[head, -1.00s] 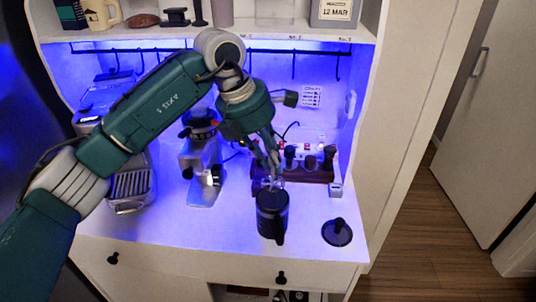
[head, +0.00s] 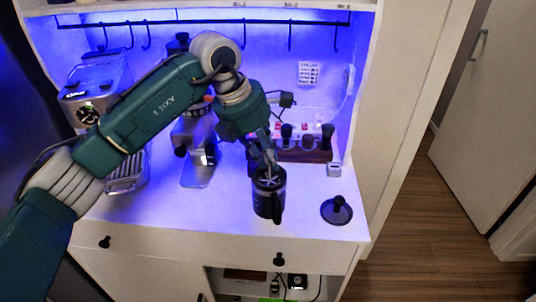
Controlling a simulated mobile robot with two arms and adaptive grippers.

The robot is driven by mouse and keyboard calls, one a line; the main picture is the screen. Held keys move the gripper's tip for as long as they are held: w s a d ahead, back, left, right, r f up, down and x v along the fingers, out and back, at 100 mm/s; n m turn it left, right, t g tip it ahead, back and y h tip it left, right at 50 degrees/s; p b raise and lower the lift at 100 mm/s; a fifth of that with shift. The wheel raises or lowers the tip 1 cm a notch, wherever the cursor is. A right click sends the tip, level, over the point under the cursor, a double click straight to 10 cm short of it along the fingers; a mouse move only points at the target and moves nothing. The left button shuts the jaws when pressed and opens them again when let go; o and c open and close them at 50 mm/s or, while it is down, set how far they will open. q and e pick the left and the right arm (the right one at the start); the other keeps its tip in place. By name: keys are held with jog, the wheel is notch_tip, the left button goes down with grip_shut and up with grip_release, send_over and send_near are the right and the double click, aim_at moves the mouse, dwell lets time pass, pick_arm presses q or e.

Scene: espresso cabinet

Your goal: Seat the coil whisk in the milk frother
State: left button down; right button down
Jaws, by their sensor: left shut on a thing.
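The milk frother (head: 266,204) is a black jug with its handle toward the front right, standing upright near the front of the white counter. My left gripper (head: 269,163) points down right above its open mouth. It is shut on the coil whisk (head: 268,180), a small pale metal piece that shows at the mouth, within the rim. The fingers and the jug wall hide much of the whisk, and I cannot tell whether it touches the jug's bottom. My right gripper is not in view.
A black lid with a knob (head: 336,210) lies on the counter to the right of the frother. A wooden rack (head: 305,155) with dark-handled tools stands behind. A grinder (head: 196,150) and an espresso machine (head: 97,95) stand left. The front right counter is otherwise clear.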

aim_at(268, 177)
pick_arm(q)
jog(key=shift+f+b, duration=1.3)
jog(key=shift+f, duration=0.65)
jog(key=c, duration=1.5)
grip_release()
jog(key=shift+c, duration=0.2)
jog(key=v, duration=1.2)
